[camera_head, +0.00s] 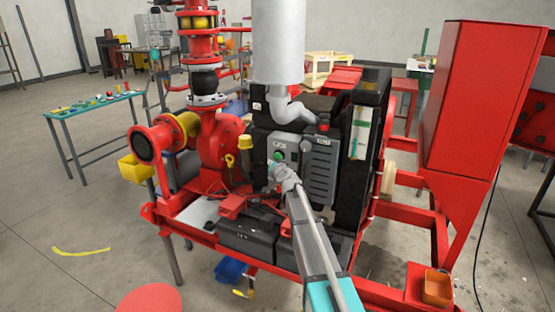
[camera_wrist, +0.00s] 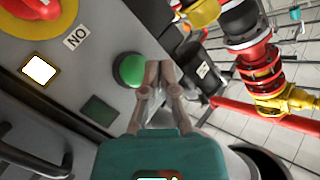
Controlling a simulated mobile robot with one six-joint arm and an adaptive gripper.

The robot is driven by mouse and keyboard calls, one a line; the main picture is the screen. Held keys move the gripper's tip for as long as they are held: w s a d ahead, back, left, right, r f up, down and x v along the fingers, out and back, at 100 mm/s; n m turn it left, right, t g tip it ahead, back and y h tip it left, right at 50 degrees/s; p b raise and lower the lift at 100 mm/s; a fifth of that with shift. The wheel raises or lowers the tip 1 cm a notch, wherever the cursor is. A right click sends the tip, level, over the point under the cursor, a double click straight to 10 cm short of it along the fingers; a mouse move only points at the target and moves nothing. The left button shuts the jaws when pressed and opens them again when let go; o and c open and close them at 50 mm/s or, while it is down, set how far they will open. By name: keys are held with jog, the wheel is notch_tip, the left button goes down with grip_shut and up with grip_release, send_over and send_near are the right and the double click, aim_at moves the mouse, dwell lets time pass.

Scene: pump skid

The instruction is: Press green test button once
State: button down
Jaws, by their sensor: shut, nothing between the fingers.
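The green test button (camera_wrist: 130,70) is a round green dome on a grey panel, left of my fingertips in the wrist view. In the head view the green button (camera_head: 278,155) shows small on the grey control box (camera_head: 285,147) in the middle of the skid. My gripper (camera_wrist: 160,68) is shut and empty, its fingertips close beside the button's right edge. I cannot tell whether they touch it. In the head view my gripper (camera_head: 272,166) is just below the button, in front of the box.
A red emergency knob on a yellow disc (camera_wrist: 38,12), a lit white square (camera_wrist: 39,70) and a dark green square (camera_wrist: 99,110) share the panel. Red piping with a yellow fitting (camera_wrist: 275,95) lies to the right. Black boxes (camera_head: 250,232) sit below the control box.

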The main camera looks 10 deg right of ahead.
aim_at(274, 157)
jog(key=shift+w+d, duration=0.65)
jog(key=shift+w, duration=0.25)
jog(key=shift+w, duration=0.1)
dwell(0.9)
jog(key=shift+w+d, duration=0.25)
jog(key=shift+w, duration=0.05)
jog(key=shift+w+d, duration=0.4)
jog(key=shift+w, duration=0.15)
dwell(1.4)
jog(key=shift+s+a, duration=0.1)
jog(key=shift+s, duration=0.05)
jog(key=shift+s+a, duration=0.55)
jog(key=shift+s, duration=0.2)
dwell(0.5)
jog(key=shift+s+a, duration=0.75)
jog(key=shift+s, duration=0.25)
jog(key=shift+s+a, duration=0.75)
jog(key=shift+s, duration=0.25)
jog(key=shift+s, duration=0.1)
